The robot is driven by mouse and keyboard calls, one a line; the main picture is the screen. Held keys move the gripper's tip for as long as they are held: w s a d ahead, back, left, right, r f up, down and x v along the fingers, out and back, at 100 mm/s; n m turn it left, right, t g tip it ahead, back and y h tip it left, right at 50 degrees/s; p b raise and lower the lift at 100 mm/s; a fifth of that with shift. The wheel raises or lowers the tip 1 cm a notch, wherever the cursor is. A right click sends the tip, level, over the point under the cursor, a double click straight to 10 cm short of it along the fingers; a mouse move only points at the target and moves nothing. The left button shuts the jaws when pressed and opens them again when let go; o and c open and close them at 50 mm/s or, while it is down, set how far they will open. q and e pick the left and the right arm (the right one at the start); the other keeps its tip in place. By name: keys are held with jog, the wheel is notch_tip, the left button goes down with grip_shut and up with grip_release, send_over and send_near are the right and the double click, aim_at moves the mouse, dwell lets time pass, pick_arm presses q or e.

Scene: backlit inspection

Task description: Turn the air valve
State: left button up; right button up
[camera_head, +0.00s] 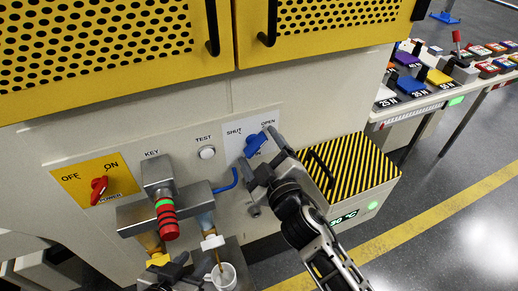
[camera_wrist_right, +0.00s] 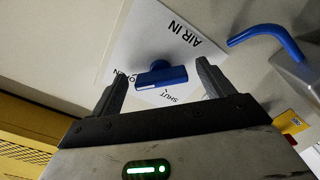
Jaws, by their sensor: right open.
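The air valve's blue handle (camera_head: 255,144) sits on a white plate marked SHUT and OPEN, right of the middle of the panel; the handle lies tilted there. In the right wrist view the handle (camera_wrist_right: 163,77) lies between my right gripper's two fingers, with space on both sides; the plate reads AIR IN. My right gripper (camera_head: 259,174) is open and close to the handle, just below it in the head view. A dark gripper shape at the lower edge, which seems to be my left gripper (camera_head: 178,271), is partly cut off; its jaws are unclear.
Left of the valve are a red POWER switch (camera_head: 99,187), a KEY fixture with a red grip (camera_head: 168,219), a TEST button (camera_head: 207,152) and a bent blue rod (camera_head: 228,181). A white cup (camera_head: 224,277) stands below. A striped box (camera_head: 347,168) is at right, near my right arm.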

jog(key=c, duration=1)
jog(key=shift+n, duration=0.3)
jog(key=n, duration=0.5)
jog(key=n+p, duration=0.1)
jog(key=n, duration=0.2)
jog(key=shift+d+r, duration=0.1)
jog(key=shift+r, duration=0.15)
jog(key=n, duration=0.4)
jog(key=shift+r+n+p, duration=0.15)
jog(key=shift+n+p, duration=0.15)
jog(key=shift+p, duration=0.05)
jog(key=n+p, duration=0.1)
jog(key=n, duration=0.3)
jog(key=shift+n, duration=0.4)
